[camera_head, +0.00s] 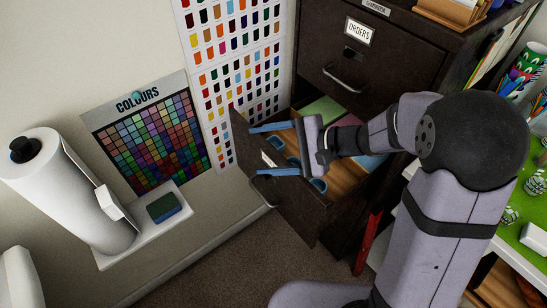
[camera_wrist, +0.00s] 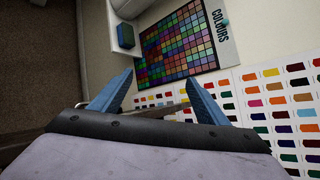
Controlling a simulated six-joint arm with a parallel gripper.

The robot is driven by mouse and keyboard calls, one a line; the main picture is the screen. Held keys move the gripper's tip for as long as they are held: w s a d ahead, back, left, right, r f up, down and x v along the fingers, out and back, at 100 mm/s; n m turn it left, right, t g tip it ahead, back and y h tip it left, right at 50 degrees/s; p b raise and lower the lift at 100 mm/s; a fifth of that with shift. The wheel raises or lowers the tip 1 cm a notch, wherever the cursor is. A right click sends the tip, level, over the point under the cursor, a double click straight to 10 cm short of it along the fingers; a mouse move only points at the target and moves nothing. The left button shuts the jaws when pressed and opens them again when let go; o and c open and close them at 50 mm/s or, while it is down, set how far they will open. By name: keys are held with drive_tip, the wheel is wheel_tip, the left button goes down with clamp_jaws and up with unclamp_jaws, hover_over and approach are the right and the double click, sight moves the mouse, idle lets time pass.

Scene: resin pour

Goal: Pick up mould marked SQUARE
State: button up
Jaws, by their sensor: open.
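I cannot make out a mould marked SQUARE in either view. In the head view, an open drawer (camera_head: 300,213) of the dark cabinet has a wooden-looking inside with small blue rounded items (camera_head: 318,185) that may be moulds; no marking on them is readable. My gripper (camera_head: 256,150) is open, its two blue fingers spread above the drawer's front edge and pointing left at the wall. My arm hides part of the drawer.
The dark cabinet (camera_head: 395,60) has a closed drawer labelled ORDERS above the open one. A COLOURS chart (camera_head: 150,140) and swatch sheets (camera_head: 235,55) hang on the wall. A paper roll (camera_head: 70,190) and a green-blue sponge (camera_head: 163,207) are at left. A cluttered green-topped bench stands at right.

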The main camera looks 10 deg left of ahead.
drive_tip(key=w+d+f+m+t+y+b, duration=0.25)
drive_tip(key=w+m+t+b, duration=0.45)
drive_tip(key=w, duration=0.8)
drive_tip(key=w+d+f+m+t+h, duration=0.3)
drive_tip(key=f+m, duration=0.3)
drive_tip(key=s+f+m+g, duration=0.1)
drive_tip(key=s+f, duration=0.1)
drive_tip(key=s+d+f+m+g+h+p, duration=0.1)
drive_tip(key=s+f, duration=0.1)
drive_tip(key=f, duration=0.1)
drive_tip(key=s+f+m+h+p, duration=0.1)
drive_tip(key=s+f+m, duration=0.1)
drive_tip(key=f, duration=0.1)
drive_tip(key=shift+d+g, duration=0.15)
drive_tip(key=shift+g, duration=0.25)
drive_tip(key=shift+p+x, duration=1.25)
drive_tip(key=shift+x, duration=2.5)
drive_tip(key=shift+d, duration=0.1)
drive_tip(key=shift+c, duration=0.4)
drive_tip(key=c, duration=1.1)
drive_tip(key=shift+o, duration=0.2)
